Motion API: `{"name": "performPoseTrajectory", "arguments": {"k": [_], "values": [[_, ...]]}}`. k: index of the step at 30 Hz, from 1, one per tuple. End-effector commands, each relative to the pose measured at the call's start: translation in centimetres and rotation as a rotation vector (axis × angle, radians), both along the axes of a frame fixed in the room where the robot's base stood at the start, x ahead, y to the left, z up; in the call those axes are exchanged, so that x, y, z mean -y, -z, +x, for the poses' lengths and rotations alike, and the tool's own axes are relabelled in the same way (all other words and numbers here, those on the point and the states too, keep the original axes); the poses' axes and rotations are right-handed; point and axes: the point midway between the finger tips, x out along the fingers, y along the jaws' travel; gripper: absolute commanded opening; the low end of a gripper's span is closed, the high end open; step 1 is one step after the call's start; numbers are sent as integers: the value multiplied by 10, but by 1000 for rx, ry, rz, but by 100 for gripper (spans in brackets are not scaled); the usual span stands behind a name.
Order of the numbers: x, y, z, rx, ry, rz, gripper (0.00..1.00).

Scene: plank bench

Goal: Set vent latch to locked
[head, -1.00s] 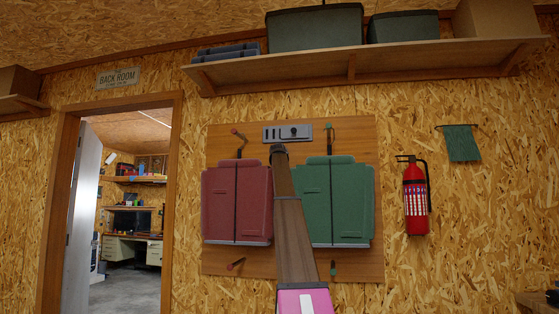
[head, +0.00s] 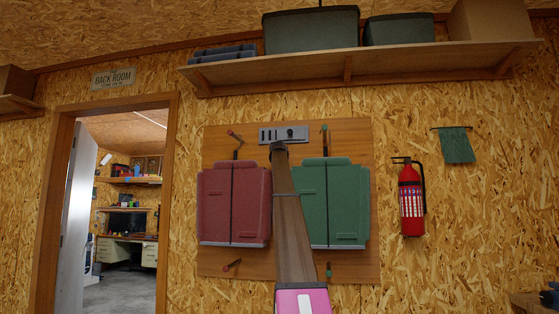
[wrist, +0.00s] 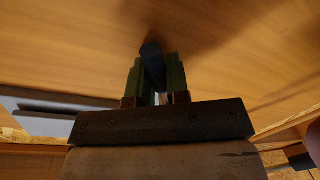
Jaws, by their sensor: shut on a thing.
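My gripper (wrist: 158,82) has green fingers shut on a dark round peg (wrist: 151,62) that stands out from a wooden surface in the wrist view. In the head view my wood-brown arm reaches up between the red and green shutters, and its dark end is just below a grey slotted latch plate (head: 270,135) with a dark knob (head: 290,134). The fingertips and the held peg are hidden there. I cannot tell whether the peg is the plate's knob. No readable mark for locked shows.
The red shutters (head: 218,207) and green shutters (head: 335,205) hang on a wooden backboard (head: 300,264). Red-tipped (head: 237,142) and green-tipped (head: 324,140) handles sit above them. A loaded shelf (head: 360,68) is overhead. A fire extinguisher (head: 411,205) hangs at right, a doorway opens at left.

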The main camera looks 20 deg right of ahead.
Motion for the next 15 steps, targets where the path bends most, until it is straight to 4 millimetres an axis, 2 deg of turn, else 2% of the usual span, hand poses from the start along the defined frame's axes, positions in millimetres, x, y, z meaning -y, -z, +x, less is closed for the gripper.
{"name": "performPoseTrajectory", "arguments": {"k": [9,10,12,15], "values": [[0,0,0,-1,1,-1,0],[0,0,0,-1,1,-1,23],[0,0,0,0,0,-1,42],[0,0,0,0,0,-1,42]]}}
